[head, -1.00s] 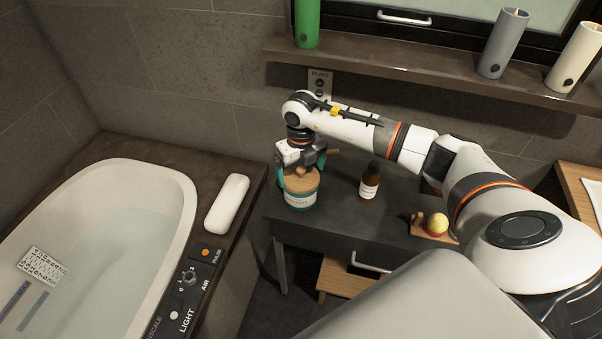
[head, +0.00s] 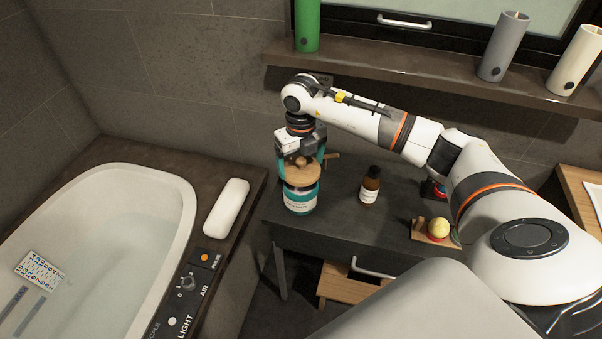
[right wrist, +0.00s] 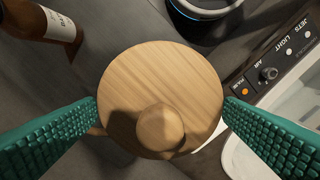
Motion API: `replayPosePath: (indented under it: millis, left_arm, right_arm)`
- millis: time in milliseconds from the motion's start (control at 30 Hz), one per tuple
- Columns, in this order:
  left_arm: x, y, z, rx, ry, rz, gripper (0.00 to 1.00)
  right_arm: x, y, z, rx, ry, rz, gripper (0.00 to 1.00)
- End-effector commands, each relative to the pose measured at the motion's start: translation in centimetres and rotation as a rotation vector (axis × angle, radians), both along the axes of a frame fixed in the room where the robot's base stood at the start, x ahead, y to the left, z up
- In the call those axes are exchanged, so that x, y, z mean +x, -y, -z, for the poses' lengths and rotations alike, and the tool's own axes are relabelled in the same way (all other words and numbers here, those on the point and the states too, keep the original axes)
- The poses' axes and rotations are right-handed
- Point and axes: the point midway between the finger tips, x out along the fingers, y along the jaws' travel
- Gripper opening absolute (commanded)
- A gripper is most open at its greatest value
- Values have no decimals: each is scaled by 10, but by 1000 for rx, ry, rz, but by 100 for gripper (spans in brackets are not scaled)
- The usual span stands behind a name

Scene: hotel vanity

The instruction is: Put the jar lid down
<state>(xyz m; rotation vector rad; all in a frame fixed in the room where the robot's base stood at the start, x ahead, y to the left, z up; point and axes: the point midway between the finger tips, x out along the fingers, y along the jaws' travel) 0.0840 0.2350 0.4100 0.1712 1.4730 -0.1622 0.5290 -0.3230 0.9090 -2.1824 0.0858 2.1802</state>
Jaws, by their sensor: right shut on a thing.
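My right gripper (head: 300,166) is shut on the round wooden jar lid (head: 297,177), with a teal finger on each side of its rim. In the right wrist view, the lid (right wrist: 160,75) with its round knob sits between the two fingertips (right wrist: 160,108). The jar's open rim (right wrist: 205,10) shows at the top of the right wrist view, apart from the lid. My left gripper is not in view.
A brown bottle (head: 369,187) stands right of the jar. A yellow ball (head: 438,228) sits on a small wooden stand (head: 425,238). A filled tub (head: 180,205) and white pillow (head: 227,206) are at left. The front of the dark table (head: 335,230) is clear.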

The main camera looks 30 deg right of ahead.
Motion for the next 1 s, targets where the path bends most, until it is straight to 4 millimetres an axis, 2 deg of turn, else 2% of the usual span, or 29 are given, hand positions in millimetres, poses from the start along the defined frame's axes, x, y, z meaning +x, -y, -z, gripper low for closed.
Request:
replayPosePath:
  millis: [100,233,467,567,667,767,1000]
  left_arm:
    - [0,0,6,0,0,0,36]
    - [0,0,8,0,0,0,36]
    - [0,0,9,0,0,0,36]
    - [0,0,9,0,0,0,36]
    - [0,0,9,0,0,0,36]
    - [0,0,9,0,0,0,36]
    - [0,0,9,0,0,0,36]
  right_arm:
    - [1,0,-23,0,5,0,67]
    - [1,0,-42,0,2,0,67]
    - [-1,-1,-53,0,-1,-9,67]
    - [-3,-5,-54,-1,0,-79,67]
    - [-8,-13,-54,-4,4,-239,67]
    - [-16,-26,-54,-9,6,-485,67]
    - [-43,-59,-54,-18,7,-1182,67]
